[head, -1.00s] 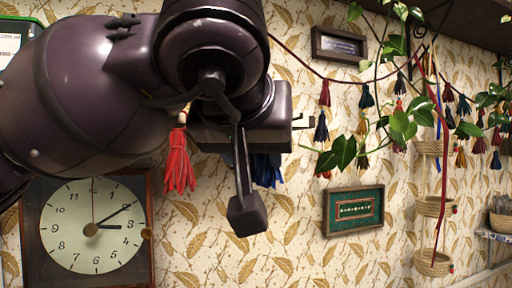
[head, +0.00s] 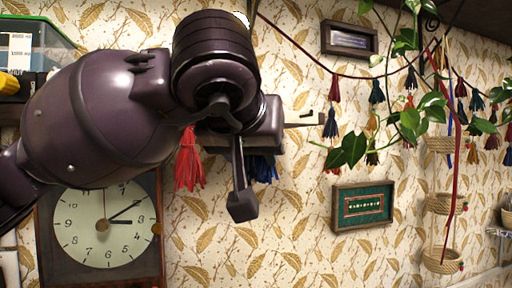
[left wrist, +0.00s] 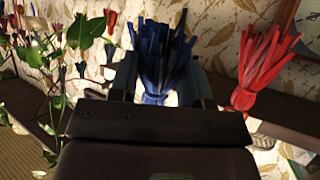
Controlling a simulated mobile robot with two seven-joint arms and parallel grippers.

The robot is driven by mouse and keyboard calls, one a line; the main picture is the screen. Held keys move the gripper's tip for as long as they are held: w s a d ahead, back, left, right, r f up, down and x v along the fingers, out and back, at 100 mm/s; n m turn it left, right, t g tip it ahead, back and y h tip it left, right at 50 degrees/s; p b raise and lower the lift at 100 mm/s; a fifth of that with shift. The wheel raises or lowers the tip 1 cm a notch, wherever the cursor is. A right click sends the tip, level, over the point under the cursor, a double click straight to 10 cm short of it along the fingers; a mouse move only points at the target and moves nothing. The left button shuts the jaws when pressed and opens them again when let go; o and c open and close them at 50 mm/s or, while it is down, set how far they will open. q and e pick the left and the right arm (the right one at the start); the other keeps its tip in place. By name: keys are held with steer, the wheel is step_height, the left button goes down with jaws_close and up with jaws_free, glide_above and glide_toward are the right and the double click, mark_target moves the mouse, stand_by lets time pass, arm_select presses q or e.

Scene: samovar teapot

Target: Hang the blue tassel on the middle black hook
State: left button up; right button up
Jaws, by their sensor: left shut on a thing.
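My left gripper (left wrist: 160,78) is shut on the blue tassel (left wrist: 163,50), whose strands stick out between the two fingers in the left wrist view. In the head view the blue tassel (head: 265,169) shows only in part, below the dark gripper body. A wooden rack (head: 303,119) on the wall shows its right end, with a dark hook (head: 307,112). The middle hook is hidden behind my arm. A red tassel (head: 188,160) hangs to the left of the blue one, and it also shows in the left wrist view (left wrist: 262,70). My right gripper is not in view.
A wall clock (head: 103,226) is at the lower left. A green framed picture (head: 362,205) hangs right of the gripper. Further right are a leafy plant (head: 350,148), a garland of tassels (head: 334,88) and hanging baskets (head: 440,203).

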arm_select(q)
steer(key=shift+w+a+f, duration=0.1)
steer(key=shift+w+a, duration=0.1)
steer(key=shift+w, duration=0.3)
steer(key=shift+w+a, duration=0.15)
steer(key=shift+w, duration=0.35)
steer(key=shift+w+a+p, duration=0.2)
steer(key=shift+w+p, duration=0.25)
steer(key=shift+w, duration=0.1)
steer(key=shift+w+f, duration=0.2)
steer(key=shift+w+a+f+b, duration=0.15)
steer(key=shift+w+f+b, duration=0.25)
steer(key=shift+b, duration=0.25)
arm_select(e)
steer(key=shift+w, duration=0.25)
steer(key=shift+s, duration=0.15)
